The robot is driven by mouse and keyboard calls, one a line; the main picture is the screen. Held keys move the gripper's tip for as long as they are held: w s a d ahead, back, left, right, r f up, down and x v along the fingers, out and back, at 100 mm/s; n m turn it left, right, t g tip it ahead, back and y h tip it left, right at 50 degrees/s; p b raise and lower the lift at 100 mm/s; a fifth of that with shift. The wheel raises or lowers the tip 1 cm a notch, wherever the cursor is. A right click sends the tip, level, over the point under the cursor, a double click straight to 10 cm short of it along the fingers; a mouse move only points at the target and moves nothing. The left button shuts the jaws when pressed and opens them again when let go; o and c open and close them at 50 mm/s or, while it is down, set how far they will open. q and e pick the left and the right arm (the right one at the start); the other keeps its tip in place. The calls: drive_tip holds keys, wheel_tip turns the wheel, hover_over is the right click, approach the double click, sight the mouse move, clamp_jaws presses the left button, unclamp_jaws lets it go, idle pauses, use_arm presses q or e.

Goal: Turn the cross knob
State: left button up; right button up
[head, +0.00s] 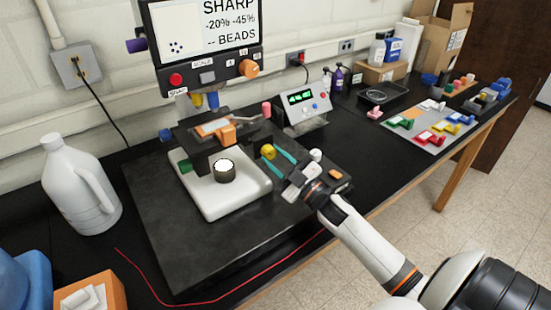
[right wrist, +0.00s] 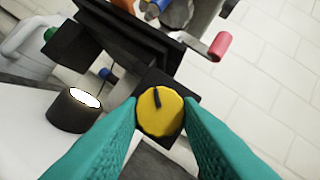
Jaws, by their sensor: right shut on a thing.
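The yellow round knob (head: 268,152), with a dark pointer mark on its face, sits on the right side of the black stage of a microscope-like instrument (head: 240,198). It faces the camera in the right wrist view (right wrist: 157,116), where the mark points up and slightly left. My right gripper (head: 279,153) has its teal fingers closed on the two sides of this knob; they also show in the right wrist view (right wrist: 161,104). I take it as the cross knob, though no label on it is readable. My left gripper is not in view.
A black cylinder with a bright top (head: 224,171) stands on the white base below the stage. A pink-red handle (head: 266,109) sticks out above the knob. A grey box with a green display (head: 303,103) stands behind. A white jug (head: 76,185) is at left.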

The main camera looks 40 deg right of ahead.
drive_tip(key=shift+d+r+n+g+y+p, duration=0.1)
drive_tip(key=shift+n+g+y+p, duration=0.3)
drive_tip(key=shift+n, duration=1)
drive_tip(key=shift+r+n+g+y+p, duration=0.15)
drive_tip(key=shift+n+g+y, duration=0.35)
drive_tip(key=shift+n, duration=0.9)
drive_tip(key=shift+f, duration=0.15)
drive_tip(key=o, duration=1)
drive_tip(key=shift+c, duration=0.2)
drive_tip(key=shift+s+d+f, duration=0.1)
drive_tip(key=shift+s+f, duration=0.05)
drive_tip(key=shift+s, duration=0.15)
drive_tip(key=b+v, duration=0.4)
drive_tip(key=v, duration=0.7)
drive_tip(key=shift+s, duration=0.2)
